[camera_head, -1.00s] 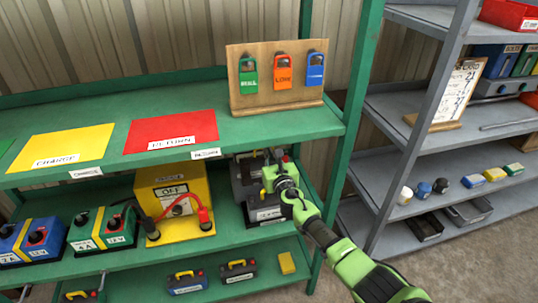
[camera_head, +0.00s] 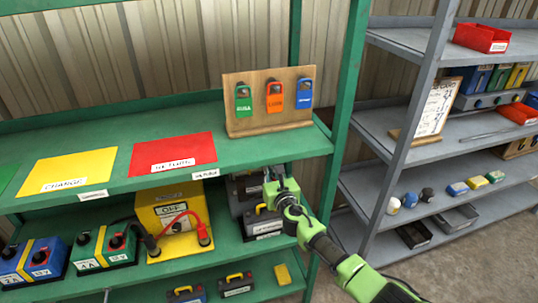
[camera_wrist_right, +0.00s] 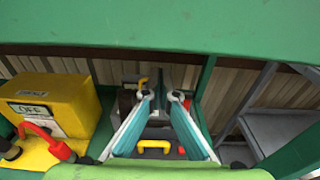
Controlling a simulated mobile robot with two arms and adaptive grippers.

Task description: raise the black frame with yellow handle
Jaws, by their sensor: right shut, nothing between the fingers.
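A black frame with a yellow handle (camera_head: 262,224) stands on the middle green shelf, under the upper shelf and right of the yellow box. In the right wrist view its yellow handle (camera_wrist_right: 153,146) shows low between my finger links. Another dark unit with a yellow handle (camera_wrist_right: 142,82) shows behind it. My right gripper (camera_head: 272,190) is shut and empty, in front of and above these units, partly covering them. In the right wrist view the right gripper (camera_wrist_right: 163,96) reaches in under the shelf, apart from the near handle. My left gripper is not in view.
A yellow box marked OFF (camera_head: 170,211) with red cables stands close on the left. The upper green shelf (camera_head: 240,154) lies just above my gripper, and a green post (camera_head: 345,110) stands to the right.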

